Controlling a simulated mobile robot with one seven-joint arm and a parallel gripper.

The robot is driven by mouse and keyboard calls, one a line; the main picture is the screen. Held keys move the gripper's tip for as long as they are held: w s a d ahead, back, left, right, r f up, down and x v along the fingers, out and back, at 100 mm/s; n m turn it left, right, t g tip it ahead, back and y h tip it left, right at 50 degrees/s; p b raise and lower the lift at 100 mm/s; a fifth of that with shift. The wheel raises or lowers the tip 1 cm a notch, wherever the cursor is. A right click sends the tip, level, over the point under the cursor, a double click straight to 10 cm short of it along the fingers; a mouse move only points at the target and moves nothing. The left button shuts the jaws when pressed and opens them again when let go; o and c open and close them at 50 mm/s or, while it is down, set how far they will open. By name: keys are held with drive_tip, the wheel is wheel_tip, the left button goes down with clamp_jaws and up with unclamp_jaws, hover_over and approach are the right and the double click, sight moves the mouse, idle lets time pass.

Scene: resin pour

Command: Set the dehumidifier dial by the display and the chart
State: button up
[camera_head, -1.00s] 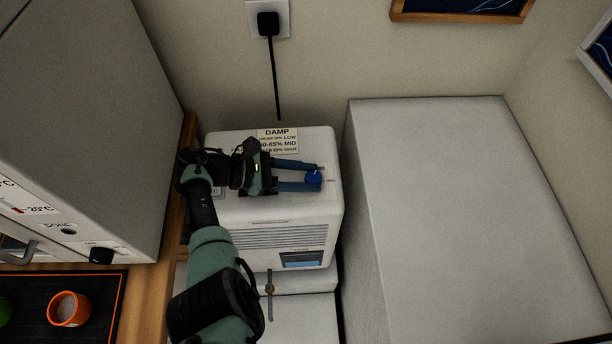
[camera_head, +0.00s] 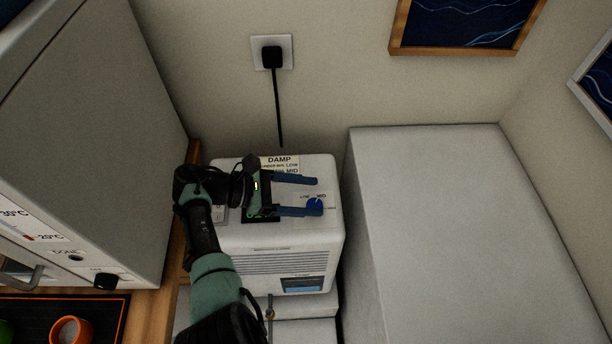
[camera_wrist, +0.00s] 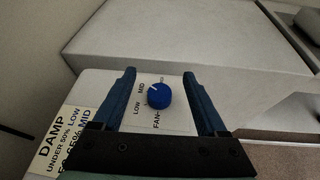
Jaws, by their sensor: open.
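The blue dial (camera_head: 314,204) sits on top of the white dehumidifier (camera_head: 240,243). In the wrist view the dial (camera_wrist: 159,98) shows a white mark toward its upper left, at or near the MID label. LOW and FAN labels also show around it. My gripper (camera_head: 319,196) is open, its blue fingers apart on either side of the dial; in the wrist view there is a gap on both sides. The DAMP chart (camera_head: 281,162) is partly hidden by my gripper; the wrist view shows its "under 50% LOW" line (camera_wrist: 64,140).
A large white box (camera_head: 460,230) stands close on the right. A grey cabinet (camera_head: 95,140) stands on the left, above a wooden surface with an orange cup (camera_head: 72,331). A black plug and cord (camera_head: 276,90) hang on the wall behind.

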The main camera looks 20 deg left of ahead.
sight(306, 206)
wheel_tip(306, 206, up, 6)
drive_tip(key=p, duration=0.1)
drive_tip(key=shift+r, duration=0.2)
drive_tip(key=shift+w, duration=0.1)
idle(0.4)
